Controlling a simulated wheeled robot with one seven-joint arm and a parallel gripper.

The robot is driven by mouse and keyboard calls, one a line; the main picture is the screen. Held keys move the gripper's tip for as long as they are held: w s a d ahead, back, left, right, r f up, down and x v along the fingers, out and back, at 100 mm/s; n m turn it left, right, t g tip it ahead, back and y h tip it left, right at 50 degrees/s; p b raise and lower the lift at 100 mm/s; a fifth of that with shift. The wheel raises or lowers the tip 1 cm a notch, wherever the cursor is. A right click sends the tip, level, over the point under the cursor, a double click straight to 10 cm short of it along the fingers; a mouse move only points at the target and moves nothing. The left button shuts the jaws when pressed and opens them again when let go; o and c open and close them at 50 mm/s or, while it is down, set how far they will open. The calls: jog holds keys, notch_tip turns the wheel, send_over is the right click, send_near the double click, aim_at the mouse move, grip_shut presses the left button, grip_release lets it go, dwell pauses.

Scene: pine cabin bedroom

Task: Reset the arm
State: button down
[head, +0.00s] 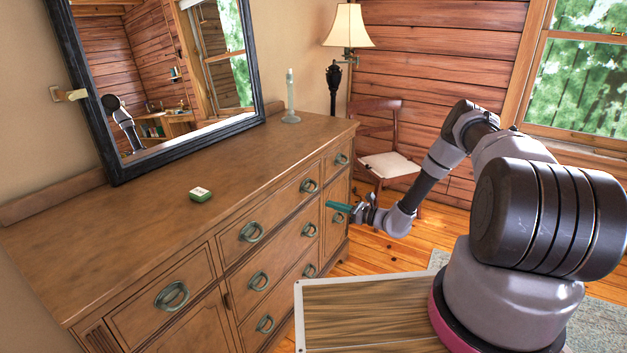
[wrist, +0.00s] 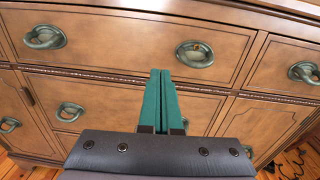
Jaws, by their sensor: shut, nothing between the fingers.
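My gripper (head: 341,208) is in front of the right part of a wooden dresser (head: 150,225), with its teal fingers pointing at the drawer fronts. In the wrist view the two teal fingers (wrist: 160,100) lie side by side, shut and empty. The drawer fronts and several ring handles fill the wrist view behind them. My arm is bent and reaches left from the base toward the dresser. I cannot tell whether the fingertips touch the drawer front.
A small green and white box (head: 200,194) lies on the dresser top. A candle in a holder (head: 290,98) stands at its back, beside a large mirror (head: 165,75). A floor lamp (head: 334,80) and a chair (head: 388,162) stand beyond. Wooden floor shows between dresser and chair.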

jog(key=s+r+n+g+h, duration=0.1)
jog(key=s+r+n+g, duration=0.3)
jog(key=r, duration=0.7)
jog(key=s+a+r+n+g+h, duration=0.1)
jog(key=s+r+n+g+h, duration=0.15)
jog(key=r+n, duration=0.65)
jog(key=s+r+n+g+h, duration=0.1)
jog(key=s+r+g, duration=0.25)
jog(key=r, duration=1.05)
jog(key=s+d+r+n+t+h, duration=0.2)
jog(key=s+r, duration=0.4)
jog(key=s, duration=0.3)
jog(key=s+d+r+n+t+h, duration=0.2)
jog(key=s+d+r, duration=0.3)
jog(key=s, duration=0.4)
jog(key=s+d+r+n+t+h, duration=0.2)
jog(key=s+d+r+t+h, duration=0.1)
jog(key=s+r, duration=0.5)
jog(key=shift+s+d+h, duration=0.5)
jog(key=shift+s+h, duration=0.2)
jog(key=shift+h, duration=0.05)
